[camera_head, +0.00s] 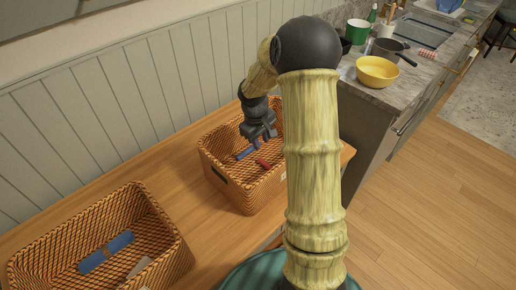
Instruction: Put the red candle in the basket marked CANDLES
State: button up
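A small red object (263,163), likely the red candle, lies inside the right rattan basket (233,189), near its right side. My gripper (264,139) hangs over that basket, pointing down, just above and apart from the red object as far as I can tell. Its fingers are small and dark, and I cannot tell whether they are open or shut. A left rattan basket (178,258) stands nearer on the same wooden surface. A pale tag shows at the right basket's side edge, but no lettering is readable, so I cannot tell which basket is marked CANDLES.
A blue object (245,154) lies in the right basket. Blue pieces (105,252) and a greyish piece (139,267) lie in the left one. Bare wooden tabletop (185,203) separates the baskets. A panelled wall stands behind. A counter with a yellow bowl (377,71) and pots is at right.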

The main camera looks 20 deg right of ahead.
jog(key=s+a+r+m+t, duration=0.1)
jog(key=s+a+r+m, duration=0.1)
jog(key=s+a, duration=0.4)
jog(key=s+a+r+m+t+y, duration=0.1)
jog(key=s+a+r, duration=0.4)
jog(key=s, duration=0.7)
jog(key=shift+s+a+m+y, duration=0.3)
jog(key=shift+s+a+m, duration=0.1)
jog(key=shift+m, duration=0.1)
